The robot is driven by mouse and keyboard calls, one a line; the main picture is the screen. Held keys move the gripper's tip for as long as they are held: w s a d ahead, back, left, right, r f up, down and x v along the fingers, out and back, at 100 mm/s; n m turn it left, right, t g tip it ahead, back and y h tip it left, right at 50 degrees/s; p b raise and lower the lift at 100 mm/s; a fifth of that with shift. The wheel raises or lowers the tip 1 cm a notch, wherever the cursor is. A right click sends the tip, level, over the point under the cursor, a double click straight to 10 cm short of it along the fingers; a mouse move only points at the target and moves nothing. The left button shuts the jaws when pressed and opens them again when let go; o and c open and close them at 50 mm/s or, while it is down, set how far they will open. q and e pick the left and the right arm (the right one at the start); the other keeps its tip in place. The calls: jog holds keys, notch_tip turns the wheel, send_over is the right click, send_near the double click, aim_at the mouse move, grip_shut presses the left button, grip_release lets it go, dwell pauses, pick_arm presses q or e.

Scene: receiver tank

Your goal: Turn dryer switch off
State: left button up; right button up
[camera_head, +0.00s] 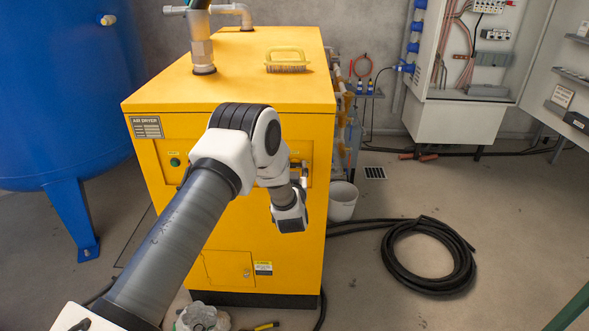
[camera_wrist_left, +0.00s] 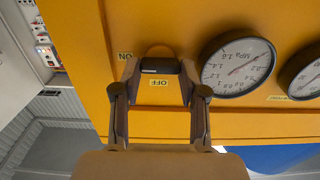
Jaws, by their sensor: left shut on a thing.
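The yellow air dryer (camera_head: 230,95) stands in the middle of the head view. Its dark switch knob (camera_wrist_left: 160,66) shows in the left wrist view between the ON label (camera_wrist_left: 125,56) and near the OFF label (camera_wrist_left: 159,82). A pale mark lies on the knob's left part, on the side of the ON label. The lettering appears upside down there. My left gripper (camera_wrist_left: 160,72) is shut on the knob, one finger on each side. In the head view my left arm reaches across the dryer's front and hides the switch.
Two round gauges (camera_wrist_left: 238,67) sit right of the knob in the wrist view. A blue tank (camera_head: 65,90) stands at left. A brush (camera_head: 286,60) lies on top.

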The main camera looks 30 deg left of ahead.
pick_arm(q)
jog(key=shift+f, duration=0.1)
jog(key=n+b, duration=0.3)
jog(key=shift+a+f+n, duration=0.1)
jog(key=shift+f+n, duration=0.05)
jog(key=shift+n, duration=0.25)
jog(key=shift+s+a+n+b, duration=0.1)
jog(key=shift+n+b, duration=6.35)
jog(key=shift+n, duration=0.65)
jog(key=o, duration=0.9)
jog(key=shift+c, duration=0.2)
